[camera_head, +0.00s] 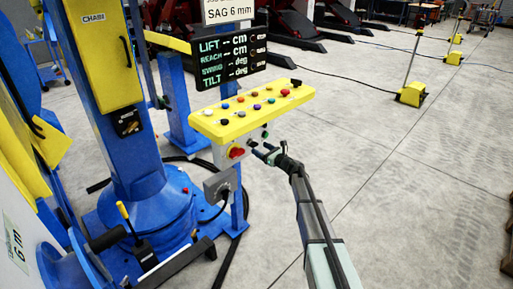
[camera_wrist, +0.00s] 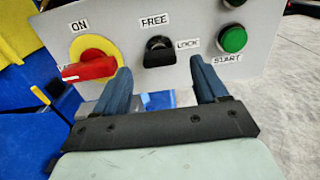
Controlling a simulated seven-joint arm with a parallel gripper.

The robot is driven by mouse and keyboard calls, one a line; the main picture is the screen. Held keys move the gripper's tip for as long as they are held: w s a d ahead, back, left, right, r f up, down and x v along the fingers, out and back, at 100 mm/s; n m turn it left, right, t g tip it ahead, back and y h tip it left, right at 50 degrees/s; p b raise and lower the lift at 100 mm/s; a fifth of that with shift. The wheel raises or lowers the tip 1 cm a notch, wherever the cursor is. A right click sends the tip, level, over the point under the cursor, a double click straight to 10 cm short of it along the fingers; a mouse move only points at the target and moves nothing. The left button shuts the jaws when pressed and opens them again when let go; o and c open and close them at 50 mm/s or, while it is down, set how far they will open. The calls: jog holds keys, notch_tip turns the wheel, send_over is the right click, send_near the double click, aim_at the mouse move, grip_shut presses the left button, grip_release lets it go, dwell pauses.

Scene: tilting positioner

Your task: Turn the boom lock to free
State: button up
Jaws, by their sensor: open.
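The boom lock is a small black knob (camera_wrist: 159,53) on the grey front panel in the wrist view. The label FREE is above it and LOCK is to its right. I cannot tell clearly which label the knob points at. My gripper (camera_wrist: 160,70) is open and empty, its two blue-grey fingers reaching toward the panel on either side below the knob. The knob appears between the fingertips but not gripped. In the head view my gripper (camera_head: 262,150) is just in front of the panel under the yellow console, and the knob is hard to make out there.
A red rotary switch (camera_wrist: 90,69) on a yellow disc, marked ON, sits close left of the left finger. A green START button (camera_wrist: 232,39) is to the upper right. The yellow console (camera_head: 252,112) with several buttons overhangs the panel. Open floor lies to the right.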

aim_at(256, 146)
jog(key=shift+x, duration=1.9)
jog(key=shift+c, duration=0.4)
jog(key=c, duration=1)
